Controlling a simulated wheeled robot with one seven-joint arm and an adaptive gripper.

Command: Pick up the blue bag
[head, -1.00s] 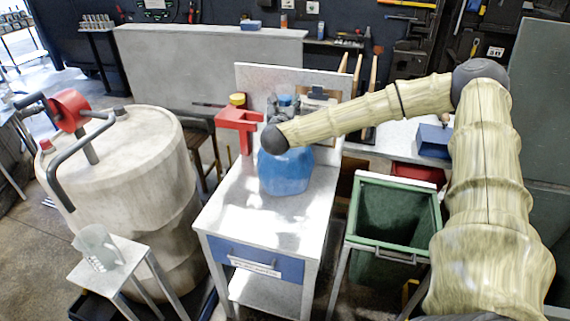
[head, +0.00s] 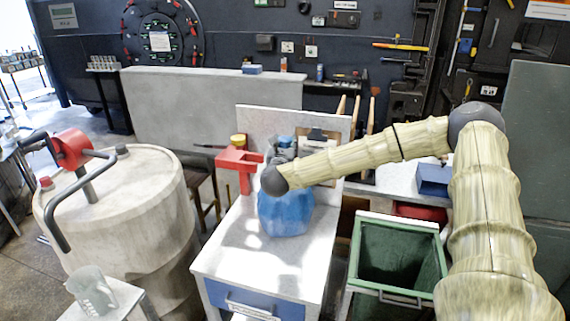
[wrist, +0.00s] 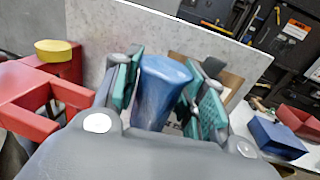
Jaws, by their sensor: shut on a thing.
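The blue bag (head: 285,213) is on the white workbench (head: 240,262) in the head view, below the end of my arm. In the wrist view the gathered top of the blue bag (wrist: 163,85) stands between the two green-padded fingers of my gripper (wrist: 167,92). My gripper is shut on this neck. In the head view my arm's wrist covers part of the bag's top, and the fingers are mostly hidden. I cannot tell whether the bag's underside still touches the bench.
An upright grey panel backs the bench. A green bin (head: 398,255) is to the right, a large drum (head: 120,205) to the left. The bench's front is clear.

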